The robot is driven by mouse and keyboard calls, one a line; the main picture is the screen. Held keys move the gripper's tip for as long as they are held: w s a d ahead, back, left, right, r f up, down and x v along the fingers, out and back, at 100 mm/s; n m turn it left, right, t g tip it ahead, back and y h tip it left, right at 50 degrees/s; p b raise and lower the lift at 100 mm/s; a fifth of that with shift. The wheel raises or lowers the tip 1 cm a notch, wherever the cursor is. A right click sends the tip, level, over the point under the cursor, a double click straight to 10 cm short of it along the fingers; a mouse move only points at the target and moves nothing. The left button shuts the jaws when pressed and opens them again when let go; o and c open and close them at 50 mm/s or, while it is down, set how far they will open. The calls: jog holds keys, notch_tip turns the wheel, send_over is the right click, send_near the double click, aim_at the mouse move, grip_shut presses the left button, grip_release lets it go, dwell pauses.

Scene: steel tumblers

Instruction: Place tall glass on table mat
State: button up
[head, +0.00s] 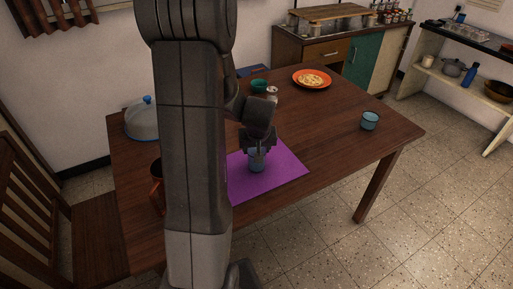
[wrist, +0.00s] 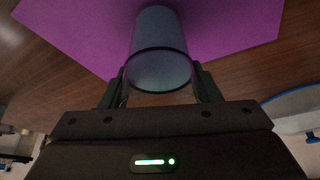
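The tall glass (head: 256,161) is blue-grey and looks upright over the purple table mat (head: 284,174). In the wrist view the glass (wrist: 160,45) runs away from the camera, its near round rim towards me and its far end against the mat (wrist: 235,22). Whether its base touches the mat or hangs just above it I cannot tell. My gripper (head: 259,146) is above the mat, its fingers (wrist: 161,84) shut on the two sides of the glass near the rim. My arm hides the left part of the mat in the head view.
On the wooden table (head: 330,130) are a light-blue cup (head: 370,121), an orange plate of food (head: 312,79), a green cup (head: 259,86), a can (head: 272,93) and a domed lid (head: 142,121). A brown mug (head: 157,186) is partly hidden by my arm. The table's right part is mostly clear.

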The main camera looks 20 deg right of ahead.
jog(key=o, duration=0.4)
jog(key=shift+o, duration=0.2)
jog(key=shift+r+p, duration=0.25)
jog(key=shift+p, duration=0.1)
jog(key=v, duration=1.1)
jog(key=shift+s+r, duration=0.25)
jog(key=shift+r, duration=0.1)
jog(key=shift+f, duration=0.15)
jog(key=x, duration=1.2)
jog(key=shift+w+f+b, duration=0.1)
jog(key=shift+b, duration=0.25)
jog(key=shift+r, duration=0.2)
jog(key=shift+r, duration=0.1)
